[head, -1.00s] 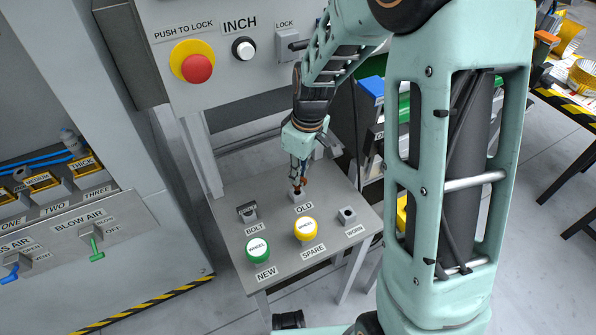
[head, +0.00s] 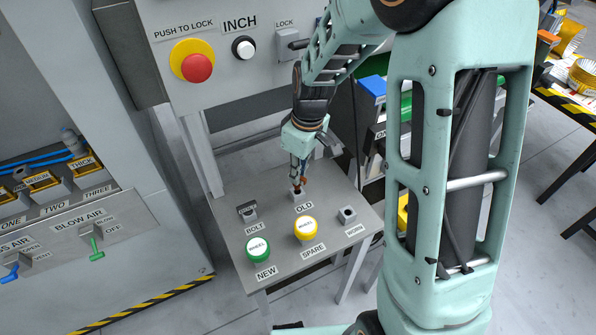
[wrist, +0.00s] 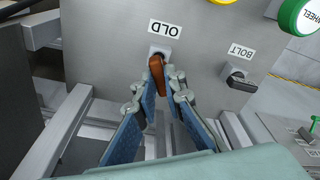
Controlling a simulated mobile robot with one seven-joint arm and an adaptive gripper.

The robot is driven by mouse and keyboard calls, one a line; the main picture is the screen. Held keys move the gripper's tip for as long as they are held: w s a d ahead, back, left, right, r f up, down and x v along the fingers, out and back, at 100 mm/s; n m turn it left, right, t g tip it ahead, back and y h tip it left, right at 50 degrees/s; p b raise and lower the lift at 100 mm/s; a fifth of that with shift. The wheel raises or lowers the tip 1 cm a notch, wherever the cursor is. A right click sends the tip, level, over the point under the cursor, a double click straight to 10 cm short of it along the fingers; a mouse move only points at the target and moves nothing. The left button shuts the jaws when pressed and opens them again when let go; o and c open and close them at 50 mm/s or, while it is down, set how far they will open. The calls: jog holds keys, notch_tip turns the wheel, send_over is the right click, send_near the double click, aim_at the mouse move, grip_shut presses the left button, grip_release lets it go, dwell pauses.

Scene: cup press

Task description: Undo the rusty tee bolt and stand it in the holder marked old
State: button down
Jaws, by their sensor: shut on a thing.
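The rusty tee bolt (wrist: 156,72) is orange-brown and shows between my gripper's fingers in the wrist view. My gripper (wrist: 162,88) is shut on its tee end. The bolt's far end is at the holder marked OLD (wrist: 165,49), and how deep it sits in the holder is hidden. In the head view my gripper (head: 299,180) points down at the OLD holder (head: 297,195) near the back of the small grey table, and the bolt is mostly hidden there.
On the grey table (head: 230,215) stand a dark bolt in the BOLT holder (head: 247,210), a green wheel (head: 257,250), a yellow wheel (head: 306,229) and the WORN holder (head: 347,214). A panel with a red button (head: 197,68) rises behind.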

aim_at(303, 178)
jog(key=shift+f+b, duration=1.3)
jog(key=shift+f, duration=0.4)
jog(key=c, duration=1.9)
grip_release()
jog(key=shift+c, duration=0.2)
jog(key=shift+r, duration=0.1)
jog(key=r, duration=0.8)
jog(key=s+d+r, duration=0.1)
jog(key=r, duration=0.3)
jog(key=shift+d, duration=0.1)
jog(key=shift+f, duration=0.1)
jog(key=shift+w, duration=0.15)
